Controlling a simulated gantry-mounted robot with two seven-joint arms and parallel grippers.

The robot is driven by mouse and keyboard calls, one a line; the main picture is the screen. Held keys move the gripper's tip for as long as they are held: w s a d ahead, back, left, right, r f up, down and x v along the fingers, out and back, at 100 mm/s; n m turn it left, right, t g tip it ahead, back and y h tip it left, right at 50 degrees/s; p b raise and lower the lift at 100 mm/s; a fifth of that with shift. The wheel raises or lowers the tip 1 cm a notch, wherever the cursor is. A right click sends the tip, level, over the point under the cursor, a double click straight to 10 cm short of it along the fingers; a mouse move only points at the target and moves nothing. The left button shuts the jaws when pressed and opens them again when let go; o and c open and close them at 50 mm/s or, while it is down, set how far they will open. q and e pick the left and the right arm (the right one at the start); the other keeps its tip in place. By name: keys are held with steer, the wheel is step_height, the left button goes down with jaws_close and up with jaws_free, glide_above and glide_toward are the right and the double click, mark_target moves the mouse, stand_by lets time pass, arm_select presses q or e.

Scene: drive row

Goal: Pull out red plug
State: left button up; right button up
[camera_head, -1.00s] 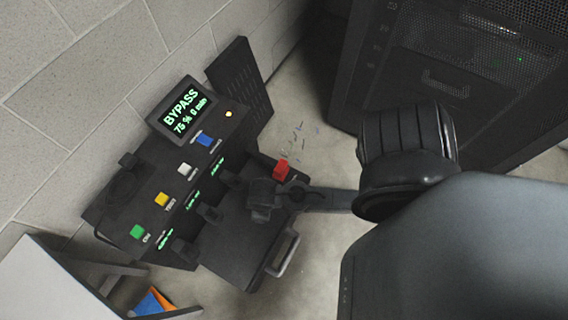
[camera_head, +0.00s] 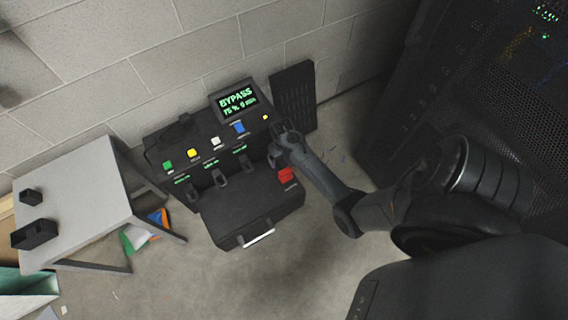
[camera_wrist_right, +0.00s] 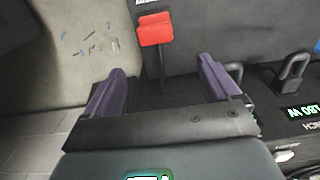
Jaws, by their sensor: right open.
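The red plug (camera_head: 287,174) is a small red block at the right edge of the black front box (camera_head: 225,217), below the control panel's right end. It also shows in the right wrist view (camera_wrist_right: 156,29), top centre, with a thin dark piece running down from it. My right gripper (camera_head: 284,132) is over the panel's right end, above the red plug in the head view. My left gripper is out of view.
The panel carries green (camera_head: 168,166), yellow (camera_head: 192,153), white (camera_head: 216,141) and blue (camera_head: 239,127) blocks. Its screen (camera_head: 238,101) reads BYPASS. A dark rack (camera_head: 450,90) stands right; a grey table (camera_head: 75,205) stands left. Floor in front is clear.

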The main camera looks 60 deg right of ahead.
steer(key=b, duration=0.3)
glide_above(285, 171)
steer(key=f, duration=0.5)
steer(key=shift+s, duration=0.3)
steer(key=f, duration=0.1)
steer(key=f+b, duration=0.1)
steer(key=f, duration=0.1)
steer(key=f+b, duration=0.1)
steer(key=shift+w+f, duration=0.15)
steer(key=shift+w, duration=0.2)
steer(key=shift+s+f+b, duration=0.2)
steer(key=shift+f+b, duration=0.25)
steer(key=shift+f, duration=0.15)
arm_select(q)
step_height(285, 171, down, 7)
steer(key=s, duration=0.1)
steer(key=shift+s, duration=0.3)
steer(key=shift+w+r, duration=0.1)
arm_select(e)
steer(key=shift+w, duration=0.15)
